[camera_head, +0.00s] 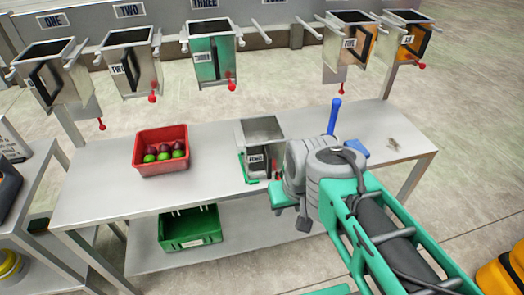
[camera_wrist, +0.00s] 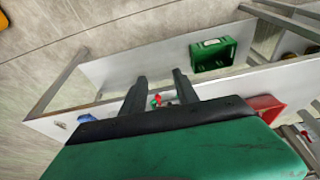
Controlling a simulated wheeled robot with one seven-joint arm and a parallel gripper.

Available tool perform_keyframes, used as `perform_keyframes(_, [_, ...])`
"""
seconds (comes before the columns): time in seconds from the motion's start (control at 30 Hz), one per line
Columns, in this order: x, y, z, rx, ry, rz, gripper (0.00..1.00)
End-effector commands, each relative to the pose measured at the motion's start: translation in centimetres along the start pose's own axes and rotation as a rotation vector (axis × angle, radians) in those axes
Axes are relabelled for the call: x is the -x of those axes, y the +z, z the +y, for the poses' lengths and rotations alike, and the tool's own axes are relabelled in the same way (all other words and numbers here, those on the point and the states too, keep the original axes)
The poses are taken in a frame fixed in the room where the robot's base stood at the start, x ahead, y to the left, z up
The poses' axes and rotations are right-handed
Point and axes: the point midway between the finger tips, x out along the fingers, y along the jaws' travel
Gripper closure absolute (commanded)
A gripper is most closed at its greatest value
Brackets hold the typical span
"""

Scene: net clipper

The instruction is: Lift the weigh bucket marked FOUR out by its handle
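The weigh bucket marked FOUR (camera_head: 262,131) is a grey open-topped metal box. It stands upright on the steel table, its dark label facing me, with a red knob low at its right and a green part at its left. I cannot make out its handle clearly. My gripper (camera_head: 290,208) is just right of and nearer than the bucket, with my arm coming in from the lower right. In the wrist view my gripper (camera_wrist: 160,80) has its two dark fingers wide apart, with nothing held between them. Small red and green bits show low between them; the bucket's body is hidden there.
A red crate (camera_head: 150,168) of red and green fruit stands left on the table (camera_head: 95,190). A blue tool (camera_head: 334,117) stands right. A green crate (camera_head: 178,243) is on the lower shelf. Other buckets, including THREE (camera_head: 205,58), hang behind; the rack gap between THREE and FIVE is empty.

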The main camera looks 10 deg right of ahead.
Motion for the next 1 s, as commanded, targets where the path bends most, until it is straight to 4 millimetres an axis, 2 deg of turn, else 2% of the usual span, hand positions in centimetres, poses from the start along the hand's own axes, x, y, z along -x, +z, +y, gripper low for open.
perform_keyframes(0.1, [0.0, 0.0, 0.0, 0.000, 0.000, 0.000, 0.64])
perform_keyframes(0.17, [0.0, -0.1, 0.0, 0.003, 0.000, -0.001, 0.60])
perform_keyframes(0.27, [0.6, -1.4, -0.1, 0.074, -0.001, -0.017, 0.51])
perform_keyframes(0.37, [1.4, -4.9, -0.1, 0.287, -0.009, -0.061, 0.43])
perform_keyframes(0.47, [1.3, -10.0, 0.0, 0.609, -0.039, -0.122, 0.35])
perform_keyframes(0.6, [-1.0, -16.5, 0.1, 1.086, -0.121, -0.196, 0.24])
perform_keyframes(0.7, [-3.2, -19.5, 0.1, 1.349, -0.183, -0.222, 0.21])
perform_keyframes(0.77, [-4.2, -20.5, 0.1, 1.448, -0.209, -0.229, 0.21])
perform_keyframes(0.8, [-6.3, -20.2, 0.1, 1.486, -0.219, -0.231, 0.21])
perform_keyframes(0.83, [-6.9, -20.3, 0.1, 1.508, -0.223, -0.230, 0.21])
perform_keyframes(1.0, [-8.2, -20.3, 0.2, 1.544, -0.235, -0.233, 0.21])
